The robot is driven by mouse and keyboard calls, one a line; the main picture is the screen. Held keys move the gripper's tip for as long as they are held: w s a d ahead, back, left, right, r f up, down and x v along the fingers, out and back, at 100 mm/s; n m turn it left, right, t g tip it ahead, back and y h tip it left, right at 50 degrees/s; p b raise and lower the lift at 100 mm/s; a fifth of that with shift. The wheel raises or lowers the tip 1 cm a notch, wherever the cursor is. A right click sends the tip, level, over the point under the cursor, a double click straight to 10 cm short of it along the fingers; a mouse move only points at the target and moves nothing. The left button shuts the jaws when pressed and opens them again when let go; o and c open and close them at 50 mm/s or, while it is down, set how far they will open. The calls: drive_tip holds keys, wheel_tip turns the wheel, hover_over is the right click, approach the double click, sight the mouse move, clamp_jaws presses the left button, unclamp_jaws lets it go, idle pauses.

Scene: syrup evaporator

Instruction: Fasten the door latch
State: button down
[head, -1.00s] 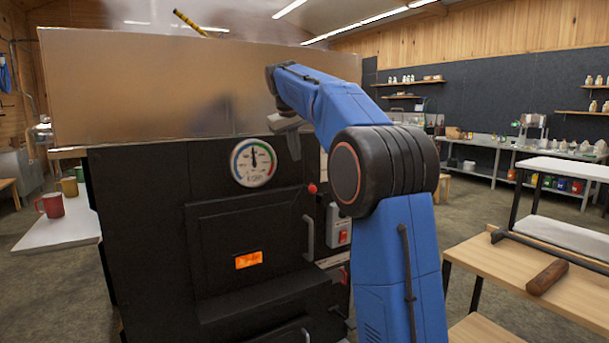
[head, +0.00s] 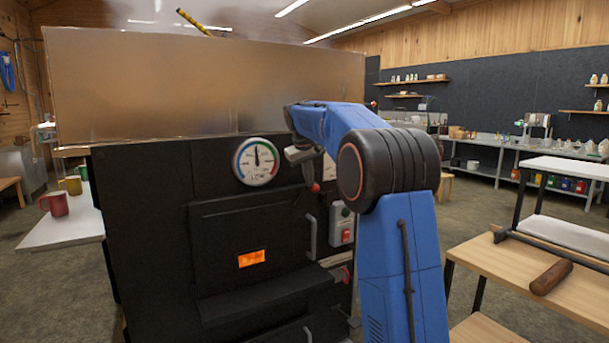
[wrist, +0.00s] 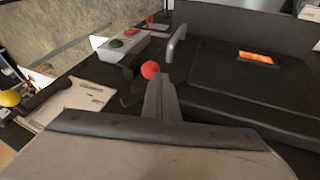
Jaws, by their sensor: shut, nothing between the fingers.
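The black firebox door (head: 222,232) is on the front of the evaporator and looks closed, with an orange glowing window (head: 250,258). Its grey bar handle (head: 309,237) is on the right side. A red ball knob (head: 315,187), seemingly the latch's, sits above the handle. In the wrist view the knob (wrist: 150,69) shows just beyond my fingertips, slightly left. My gripper (wrist: 161,82) is shut and empty, close to the knob; whether it touches cannot be told. In the head view my gripper (head: 308,174) points down just above the knob. The latch bar is mostly hidden.
A switch box (head: 341,226) with green and red buttons stands right of the door handle. A dial gauge (head: 256,161) is above the door. A side table with mugs (head: 54,204) is at left; a wooden bench (head: 510,268) with a wood-handled tool is at right.

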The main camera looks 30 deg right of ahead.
sight(316, 185)
drive_tip(key=shift+d+f, duration=0.1)
drive_tip(key=shift+d, duration=0.25)
drive_tip(key=shift+d+y, duration=0.2)
drive_tip(key=shift+y, duration=0.2)
drive_tip(key=shift+d+f, duration=0.15)
drive_tip(key=shift+d+f+m+y, duration=0.15)
drive_tip(key=shift+d+y, duration=0.35)
drive_tip(key=shift+d+f+m+y, duration=0.15)
drive_tip(key=shift+d+y, duration=0.35)
drive_tip(key=d+f+m+y, duration=0.1)
drive_tip(key=d+f+y, duration=0.4)
drive_tip(key=y, duration=0.1)
drive_tip(key=shift+d+f+y, duration=0.25)
drive_tip(key=shift+f+y, duration=0.1)
drive_tip(key=shift+y, duration=0.05)
drive_tip(key=shift+w, duration=0.1)
